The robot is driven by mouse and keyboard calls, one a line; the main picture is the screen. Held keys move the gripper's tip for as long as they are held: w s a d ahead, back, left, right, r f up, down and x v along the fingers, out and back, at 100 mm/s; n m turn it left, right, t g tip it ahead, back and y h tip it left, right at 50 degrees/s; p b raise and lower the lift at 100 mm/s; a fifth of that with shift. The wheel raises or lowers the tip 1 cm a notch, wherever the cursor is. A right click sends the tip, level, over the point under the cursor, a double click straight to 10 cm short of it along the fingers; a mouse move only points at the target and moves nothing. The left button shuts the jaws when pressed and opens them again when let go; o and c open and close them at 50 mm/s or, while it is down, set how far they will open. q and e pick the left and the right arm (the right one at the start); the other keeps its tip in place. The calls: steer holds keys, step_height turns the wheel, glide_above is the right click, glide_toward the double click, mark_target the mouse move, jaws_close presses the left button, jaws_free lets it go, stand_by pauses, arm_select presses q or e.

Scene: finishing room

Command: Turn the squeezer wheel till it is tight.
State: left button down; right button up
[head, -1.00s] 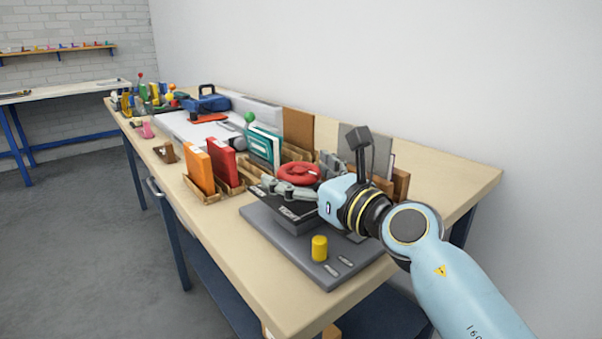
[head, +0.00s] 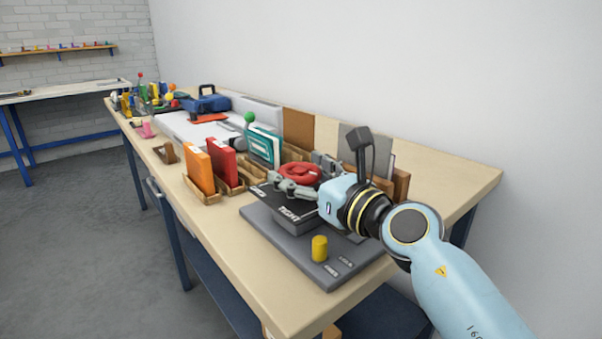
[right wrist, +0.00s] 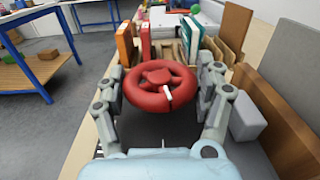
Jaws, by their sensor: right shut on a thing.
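The red squeezer wheel (head: 299,171) sits above a black block marked TIGHT (head: 289,211) on a grey base plate (head: 290,258). In the right wrist view the wheel (right wrist: 150,98) is a round rim with a hub and a white mark on its near side. My right gripper (head: 301,177) reaches in from the right and is shut on the wheel, with one finger on each side of the rim; both fingers also show in the right wrist view (right wrist: 163,78). The block's top is partly hidden by the fingers. My left gripper is out of view.
A yellow cylinder (head: 319,248) stands on the base plate. Orange (head: 199,170) and red (head: 221,160) books stand in wooden racks to the left. Grey and brown boards stand behind my gripper. The bench's right end (head: 455,182) is clear.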

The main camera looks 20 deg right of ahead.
stand_by(0.6)
steer(key=o, duration=1.1)
steer(key=shift+o, duration=0.2)
steer(key=v, duration=1.2)
